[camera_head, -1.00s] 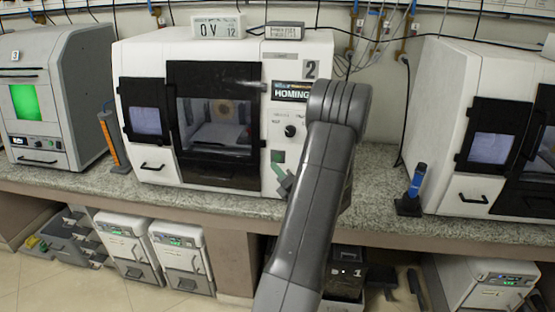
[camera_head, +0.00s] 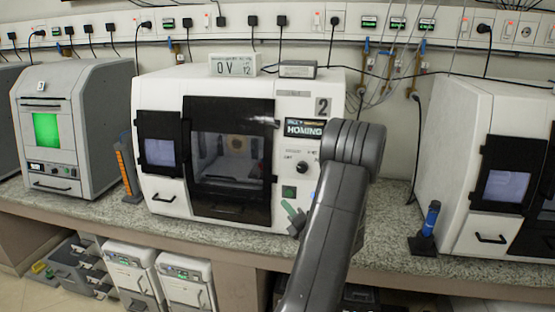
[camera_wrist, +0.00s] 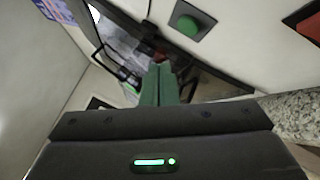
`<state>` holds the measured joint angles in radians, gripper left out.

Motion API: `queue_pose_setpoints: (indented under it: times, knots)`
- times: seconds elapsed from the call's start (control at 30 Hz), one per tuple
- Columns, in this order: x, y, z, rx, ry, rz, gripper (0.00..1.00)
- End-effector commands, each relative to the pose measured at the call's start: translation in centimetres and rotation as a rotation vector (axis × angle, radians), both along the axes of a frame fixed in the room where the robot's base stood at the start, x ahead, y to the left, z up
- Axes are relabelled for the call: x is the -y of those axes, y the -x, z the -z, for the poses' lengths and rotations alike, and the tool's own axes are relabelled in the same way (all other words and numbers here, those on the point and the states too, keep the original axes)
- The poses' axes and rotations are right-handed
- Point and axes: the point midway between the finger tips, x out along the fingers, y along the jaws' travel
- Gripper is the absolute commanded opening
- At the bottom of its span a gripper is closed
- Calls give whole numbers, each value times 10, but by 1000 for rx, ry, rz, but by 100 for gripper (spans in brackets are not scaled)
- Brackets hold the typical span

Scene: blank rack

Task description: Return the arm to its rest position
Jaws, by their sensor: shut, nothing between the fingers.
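My arm (camera_head: 335,225) is grey and rises from the bottom of the head view, bent at a rounded joint in front of machine 2. My gripper (camera_head: 293,212) shows partly behind the arm, its green fingers near the front of machine 2 (camera_head: 161,92), by the lower right panel. In the wrist view my gripper (camera_wrist: 158,70) has its two green fingers together with nothing between them. A green button (camera_wrist: 188,25) on a dark plate lies beyond the fingertips; whether they touch the machine cannot be told. The machine's display reads HOMING.
The granite counter (camera_head: 385,235) holds a grey machine (camera_head: 98,125) at left and another white machine (camera_head: 460,130) at right. A blue-handled tool (camera_head: 430,222) stands between the white machines. An orange tool (camera_head: 127,172) stands left of machine 2. White boxes (camera_head: 185,275) sit below.

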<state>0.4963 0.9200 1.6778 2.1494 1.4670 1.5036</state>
Motion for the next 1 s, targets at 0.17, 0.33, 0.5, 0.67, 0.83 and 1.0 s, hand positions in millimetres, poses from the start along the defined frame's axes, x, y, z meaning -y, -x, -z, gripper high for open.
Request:
queue_pose_setpoints:
  times: [0.17, 0.33, 0.5, 0.67, 0.83, 1.0]
  knots:
    - [-1, 5, 1, -2, -2, 0, 0]
    - [-8, 31, 0, -2, -2, 0, 0]
    - [-12, 45, -2, 0, -1, 0, 0]
    - [-13, 50, -2, 0, -1, -1, 0]
    - [-13, 50, -2, 1, 0, 0, 0]
    - [-12, 47, -2, 0, 0, -1, 0]
